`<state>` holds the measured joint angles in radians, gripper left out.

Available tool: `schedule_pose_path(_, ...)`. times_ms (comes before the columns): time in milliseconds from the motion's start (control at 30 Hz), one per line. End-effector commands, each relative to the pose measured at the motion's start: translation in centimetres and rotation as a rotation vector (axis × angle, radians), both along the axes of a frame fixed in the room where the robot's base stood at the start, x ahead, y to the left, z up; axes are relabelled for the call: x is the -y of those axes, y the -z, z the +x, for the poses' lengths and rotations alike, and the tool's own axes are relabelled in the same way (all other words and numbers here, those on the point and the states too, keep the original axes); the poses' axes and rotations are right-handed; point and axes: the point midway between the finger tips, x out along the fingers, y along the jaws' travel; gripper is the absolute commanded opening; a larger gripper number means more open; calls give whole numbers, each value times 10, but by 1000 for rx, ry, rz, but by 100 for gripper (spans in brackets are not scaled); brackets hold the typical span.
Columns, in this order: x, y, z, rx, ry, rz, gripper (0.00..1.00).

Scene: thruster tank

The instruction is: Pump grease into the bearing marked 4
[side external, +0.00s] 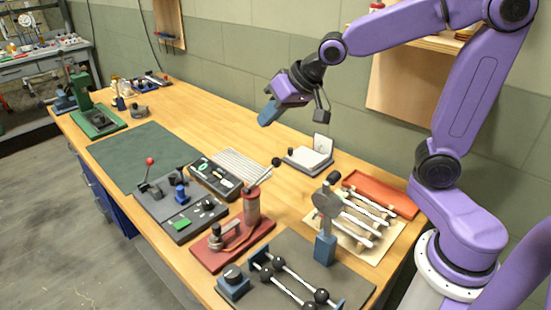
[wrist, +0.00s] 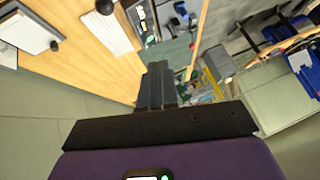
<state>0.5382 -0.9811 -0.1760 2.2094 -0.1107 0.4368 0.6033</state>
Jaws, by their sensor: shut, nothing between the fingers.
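My gripper (side external: 268,115) is shut and empty, held high above the back of the bench near the wall. In the wrist view its dark fingers (wrist: 158,85) are together with nothing between them. A red-based device (side external: 212,257) with an upright cylinder (side external: 252,206) and a black-knobbed lever (side external: 275,162) stands at the front middle; it looks like a grease pump. In front of it a dark grey board (side external: 340,287) carries pale rods with several black round parts (side external: 321,296), possibly the bearings. No number 4 is readable. My gripper is far from both.
A red tray (side external: 380,194) and rods lie right. A grey panel (side external: 150,208), a switch box (side external: 213,177), a white pad (side external: 308,158) and a green mat (side external: 120,160) occupy the bench. Bare wood lies along the back.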

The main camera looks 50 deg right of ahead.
Motion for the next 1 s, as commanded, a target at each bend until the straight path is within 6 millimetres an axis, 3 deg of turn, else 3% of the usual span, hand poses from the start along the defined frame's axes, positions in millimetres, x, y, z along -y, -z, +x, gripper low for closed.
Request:
schedule_pose_path(267, 3, 12, 0, -3, 0, -2, 0)
schedule_pose_path(700, 17, 64, -1, -4, 1, -2, 0)
schedule_pose_path(1000, 23, 83, 0, -2, 0, -1, 0)
